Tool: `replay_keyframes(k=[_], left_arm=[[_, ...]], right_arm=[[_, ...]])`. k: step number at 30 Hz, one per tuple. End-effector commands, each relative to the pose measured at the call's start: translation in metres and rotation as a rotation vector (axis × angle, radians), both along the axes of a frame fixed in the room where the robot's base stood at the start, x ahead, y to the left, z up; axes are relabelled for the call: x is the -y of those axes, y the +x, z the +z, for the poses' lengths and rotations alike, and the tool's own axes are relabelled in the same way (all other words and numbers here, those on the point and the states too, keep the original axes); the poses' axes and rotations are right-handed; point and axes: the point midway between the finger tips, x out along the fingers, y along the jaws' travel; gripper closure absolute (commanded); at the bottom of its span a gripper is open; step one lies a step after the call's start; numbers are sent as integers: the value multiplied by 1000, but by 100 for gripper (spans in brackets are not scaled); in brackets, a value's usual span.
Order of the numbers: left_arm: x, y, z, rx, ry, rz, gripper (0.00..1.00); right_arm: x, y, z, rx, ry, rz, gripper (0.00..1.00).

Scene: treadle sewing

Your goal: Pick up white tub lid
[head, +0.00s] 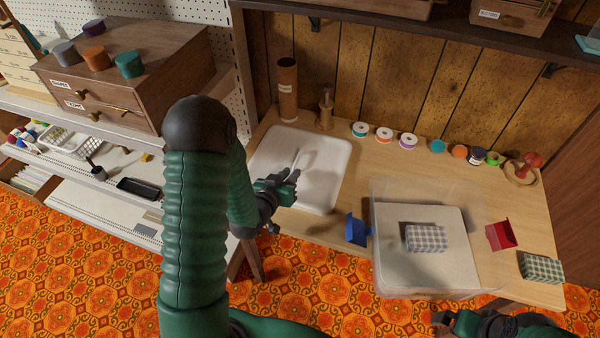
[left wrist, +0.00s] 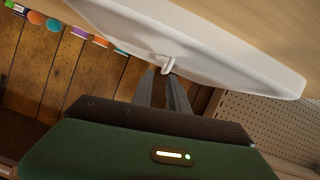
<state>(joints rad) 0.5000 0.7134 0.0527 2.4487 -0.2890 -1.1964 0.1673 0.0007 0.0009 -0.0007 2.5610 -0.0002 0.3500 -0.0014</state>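The white tub lid (head: 326,170) lies on the left part of the wooden table, a flat rounded rectangle with a small raised handle. In the left wrist view the lid (left wrist: 215,45) fills the top, and its handle (left wrist: 168,66) shows close to my fingertips. My left gripper (head: 292,172) is over the lid's left side; its fingers (left wrist: 161,76) are apart with a gap between them. The handle is at the tips, nearer one finger; I cannot tell whether they touch. My right gripper (head: 441,319) is at the bottom right, partly cut off, its opening unclear.
A clear tub (head: 385,275) holding a plaid block (head: 425,238) stands right of the lid. A blue piece (head: 356,230) and red piece (head: 501,235) flank it. A brown tube (head: 288,88), wooden spindle (head: 325,110) and several spools line the back. Shelves stand left.

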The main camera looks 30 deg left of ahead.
Motion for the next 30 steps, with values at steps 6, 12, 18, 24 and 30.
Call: replay_keyframes(k=[6, 12, 18, 24, 30], left_arm=[[-11, 24, -8, 0, -6, 2, 81], [-16, 57, -18, -1, -3, 1, 81], [-14, 62, -19, -3, -1, 2, 81], [-16, 62, -20, -2, -4, 2, 97], [-17, 62, -20, -2, -4, 2, 100]], right_arm=[[0, 1, 3, 2, 0, 0, 0], [-1, 1, 1, 2, 0, 0, 0], [0, 1, 1, 2, 0, 0, 0], [0, 1, 1, 2, 0, 0, 0], [0, 1, 1, 2, 0, 0, 0]])
